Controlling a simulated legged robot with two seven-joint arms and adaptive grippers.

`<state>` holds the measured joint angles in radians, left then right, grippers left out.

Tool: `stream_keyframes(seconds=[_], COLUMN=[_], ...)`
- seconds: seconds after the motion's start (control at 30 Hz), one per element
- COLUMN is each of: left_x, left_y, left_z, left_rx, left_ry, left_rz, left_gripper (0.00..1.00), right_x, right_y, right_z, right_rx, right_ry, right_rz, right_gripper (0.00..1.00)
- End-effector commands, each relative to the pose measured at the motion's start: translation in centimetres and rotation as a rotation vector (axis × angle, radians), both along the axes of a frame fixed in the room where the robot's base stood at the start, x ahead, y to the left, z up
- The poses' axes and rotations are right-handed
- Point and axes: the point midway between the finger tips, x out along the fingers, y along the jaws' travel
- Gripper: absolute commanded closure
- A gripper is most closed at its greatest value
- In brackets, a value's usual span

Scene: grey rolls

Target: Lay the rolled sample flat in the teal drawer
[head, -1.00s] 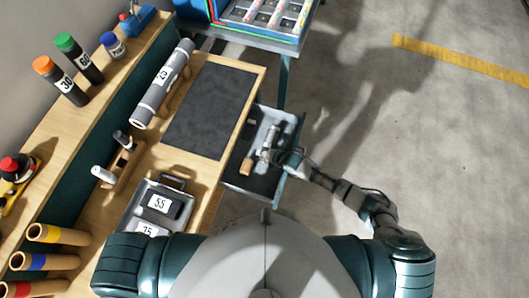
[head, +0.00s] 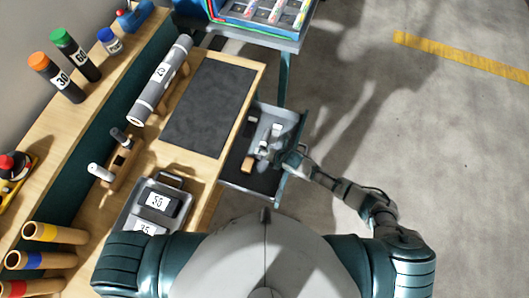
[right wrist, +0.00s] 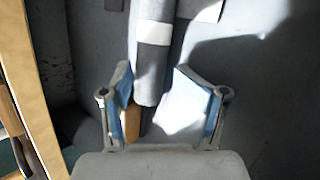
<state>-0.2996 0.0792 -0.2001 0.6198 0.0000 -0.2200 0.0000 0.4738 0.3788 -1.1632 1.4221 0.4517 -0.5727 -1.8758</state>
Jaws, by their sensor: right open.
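The teal drawer (head: 300,124) stands open at the right side of the bench, with a grey inside. A small grey roll with a white band, the rolled sample (head: 265,139), lies in it. In the right wrist view the roll (right wrist: 152,75) appears flat on the drawer floor, its near end at the gap between the fingertips. My right gripper (head: 283,158) is open at the drawer, at the roll's near end. In the right wrist view both blue-padded fingers (right wrist: 152,85) are apart, with no grip on the roll. My left gripper is out of view.
A brown block (head: 248,165) lies in the drawer by the roll. A larger labelled grey roll (head: 161,80) rests on a wooden holder beside the dark mat (head: 210,108). A grey tray (head: 128,215) with numbered pieces sits nearer. The floor at the right is clear.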

Motion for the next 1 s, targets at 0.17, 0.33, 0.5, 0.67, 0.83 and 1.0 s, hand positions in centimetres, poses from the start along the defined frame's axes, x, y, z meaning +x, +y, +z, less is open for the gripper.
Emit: stream_keyframes(seconds=[0.17,0.33,0.5,0.67,0.83,1.0], left_x=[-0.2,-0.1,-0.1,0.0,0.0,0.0], left_y=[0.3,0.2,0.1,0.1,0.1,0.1], left_z=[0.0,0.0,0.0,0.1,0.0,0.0], left_rx=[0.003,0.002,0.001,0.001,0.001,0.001], left_ry=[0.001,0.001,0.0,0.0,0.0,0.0], left_rz=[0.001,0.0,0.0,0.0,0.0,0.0], left_gripper=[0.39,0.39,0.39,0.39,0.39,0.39], right_x=[-0.1,-1.0,-2.7,-4.2,-5.1,-5.3], right_y=[-0.1,-1.2,-3.2,-4.8,-5.8,-6.1], right_z=[0.3,1.9,4.6,6.9,8.3,8.7], right_rx=[0.002,0.002,0.001,0.0,0.0,0.0], right_ry=[-0.002,-0.004,-0.002,-0.001,0.001,0.002], right_rz=[0.001,0.001,0.002,0.002,0.001,0.0], right_gripper=[0.4,0.4,0.4,0.4,0.4,0.4])
